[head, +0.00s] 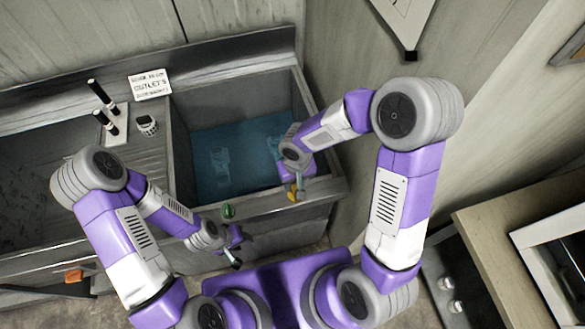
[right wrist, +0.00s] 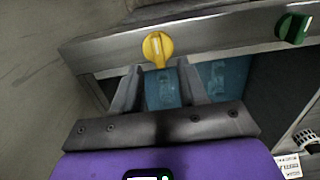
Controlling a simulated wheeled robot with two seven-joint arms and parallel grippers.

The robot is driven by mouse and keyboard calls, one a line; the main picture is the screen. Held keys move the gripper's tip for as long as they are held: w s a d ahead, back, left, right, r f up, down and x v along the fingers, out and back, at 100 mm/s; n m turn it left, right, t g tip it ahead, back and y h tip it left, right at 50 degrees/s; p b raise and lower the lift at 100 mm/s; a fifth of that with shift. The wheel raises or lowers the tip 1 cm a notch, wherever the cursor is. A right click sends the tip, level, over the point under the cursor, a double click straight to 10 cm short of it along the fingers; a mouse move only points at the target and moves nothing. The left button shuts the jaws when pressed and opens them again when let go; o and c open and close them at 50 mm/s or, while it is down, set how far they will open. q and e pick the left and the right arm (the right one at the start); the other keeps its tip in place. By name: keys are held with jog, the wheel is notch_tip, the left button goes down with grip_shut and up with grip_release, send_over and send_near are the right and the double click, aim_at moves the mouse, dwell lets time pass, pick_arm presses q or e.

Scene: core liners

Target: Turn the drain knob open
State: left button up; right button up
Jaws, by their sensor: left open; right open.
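A yellow knob (head: 292,192) and a green knob (head: 228,211) sit on the front rim of the sink (head: 325,192). No readable label marks either as the drain knob. My right gripper (head: 298,184) is at the yellow knob. In the right wrist view, the yellow knob (right wrist: 157,47) lies just beyond the open fingertips (right wrist: 158,67), roughly centred between them, with its ridge pointing along the fingers; contact cannot be told. The green knob (right wrist: 293,27) is off to the right there. My left gripper (head: 236,256) is open and empty, in front of the sink below the green knob.
The basin holds blue water (head: 215,165). A sign (head: 150,84), two black-topped taps (head: 103,104) and a small round dial (head: 147,125) stand left of it. A wooden cabinet (head: 500,225) is at the right. A wall rises beside the basin's right end.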

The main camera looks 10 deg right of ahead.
jog(key=shift+w+d+r, duration=0.1)
jog(key=shift+w+r, duration=0.15)
jog(key=shift+w, duration=0.1)
jog(key=f+b, duration=0.1)
jog(key=f, duration=0.6)
jog(key=shift+s+f, duration=0.1)
jog(key=shift+s, duration=0.1)
grip_shut()
